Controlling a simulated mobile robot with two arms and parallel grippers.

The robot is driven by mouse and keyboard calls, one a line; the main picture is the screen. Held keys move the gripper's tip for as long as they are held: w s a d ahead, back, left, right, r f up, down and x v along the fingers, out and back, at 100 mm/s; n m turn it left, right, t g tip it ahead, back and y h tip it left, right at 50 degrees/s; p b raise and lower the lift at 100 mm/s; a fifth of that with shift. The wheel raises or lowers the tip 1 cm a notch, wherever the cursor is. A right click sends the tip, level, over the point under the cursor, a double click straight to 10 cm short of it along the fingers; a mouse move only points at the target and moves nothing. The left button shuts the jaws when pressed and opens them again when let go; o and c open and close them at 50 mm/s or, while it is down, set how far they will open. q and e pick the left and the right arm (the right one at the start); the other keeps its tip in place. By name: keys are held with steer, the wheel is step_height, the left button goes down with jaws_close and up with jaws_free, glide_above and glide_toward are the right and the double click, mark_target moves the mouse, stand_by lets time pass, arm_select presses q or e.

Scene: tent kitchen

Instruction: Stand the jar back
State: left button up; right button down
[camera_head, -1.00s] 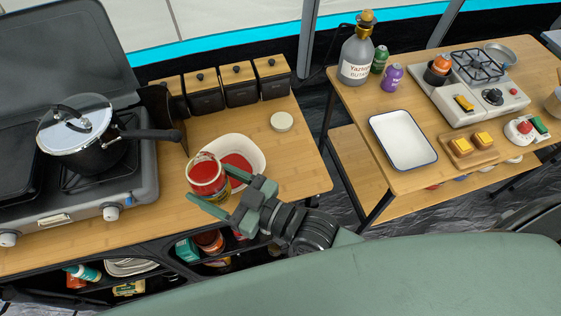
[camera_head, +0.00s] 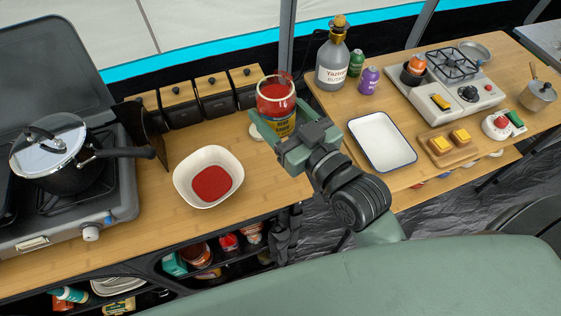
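The glass jar (camera_head: 276,91) holds red sauce and has a dark label with yellow lettering. My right gripper (camera_head: 276,121) is shut around its lower part and holds it about upright over the right end of the left wooden table (camera_head: 232,222). Whether the jar's base touches the table is hidden by the gripper. A white bowl (camera_head: 184,183) with red sauce (camera_head: 211,184) in it stands to the left of the jar. A pale round lid (camera_head: 255,131) lies partly hidden behind the gripper. My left gripper is not in view.
Black canisters with wooden lids (camera_head: 213,98) line the back edge. A pot (camera_head: 57,155) sits on the stove (camera_head: 112,207) at left. The right table (camera_head: 411,178) holds a white tray (camera_head: 382,140), a grey bottle (camera_head: 332,67) and a small stove (camera_head: 465,91). Bare tabletop lies around the bowl.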

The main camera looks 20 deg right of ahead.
step_height(320, 180, down, 20)
steer(key=shift+d+r, duration=0.15)
steer(key=shift+r, duration=0.1)
stand_by(0.4)
steer(key=shift+f+b, duration=0.1)
steer(key=shift+b, duration=0.2)
steer(key=shift+c, duration=1.4)
jaws_free()
steer(key=shift+f, duration=0.15)
steer(key=shift+s, duration=0.3)
steer(key=b+v, duration=0.2)
steer(key=v, duration=0.9)
steer(key=shift+s, duration=0.25)
